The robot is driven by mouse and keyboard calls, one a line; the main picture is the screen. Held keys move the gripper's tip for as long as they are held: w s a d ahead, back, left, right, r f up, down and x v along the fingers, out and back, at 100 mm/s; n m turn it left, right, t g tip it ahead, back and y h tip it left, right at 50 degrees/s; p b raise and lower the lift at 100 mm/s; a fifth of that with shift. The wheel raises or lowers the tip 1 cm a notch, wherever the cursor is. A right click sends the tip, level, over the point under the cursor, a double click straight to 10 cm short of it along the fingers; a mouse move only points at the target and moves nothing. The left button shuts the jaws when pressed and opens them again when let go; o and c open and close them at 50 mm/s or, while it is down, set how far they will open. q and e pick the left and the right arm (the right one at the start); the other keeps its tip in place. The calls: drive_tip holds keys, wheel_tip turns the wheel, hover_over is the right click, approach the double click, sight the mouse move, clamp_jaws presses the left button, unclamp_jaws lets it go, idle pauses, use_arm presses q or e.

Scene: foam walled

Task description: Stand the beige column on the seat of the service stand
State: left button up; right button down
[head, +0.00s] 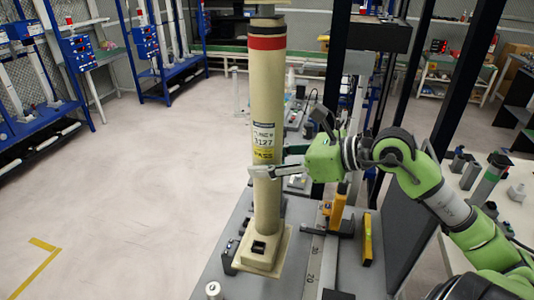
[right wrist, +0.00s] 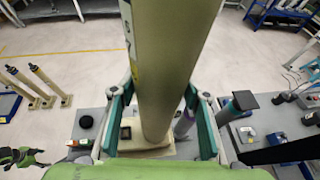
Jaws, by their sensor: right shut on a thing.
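The beige column (head: 267,95) stands upright in the head view, with a red and black band near its top, a label in the middle and a square foot plate at its lower end. My right gripper (head: 266,171) is shut around its shaft below the label. In the right wrist view the column (right wrist: 170,75) runs between the two fingers (right wrist: 155,112). Its foot shows over the grey bench top (head: 225,265); I cannot tell whether it touches. I cannot single out the service stand's seat; the column may hide it. My left gripper is not in view.
A yellow tool (head: 337,208) and a yellow level (head: 367,238) are on the bench right of the column. A small metal cylinder (head: 213,290) is at the front. Dark posts (head: 470,90) rise at the right. Open floor (head: 130,170) lies left.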

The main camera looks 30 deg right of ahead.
sight(269, 207)
wheel_tip(269, 207, down, 9)
drive_tip(key=shift+w+r+p, duration=0.1)
drive_tip(key=shift+p, duration=0.8)
drive_tip(key=shift+f+p, duration=0.3)
drive_tip(key=shift+f, duration=1.95)
drive_tip(key=c, duration=1.6)
unclamp_jaws()
drive_tip(key=shift+f, duration=0.35)
drive_tip(key=o, duration=0.4)
drive_tip(key=shift+s+r, duration=0.1)
drive_tip(key=shift+s, duration=0.1)
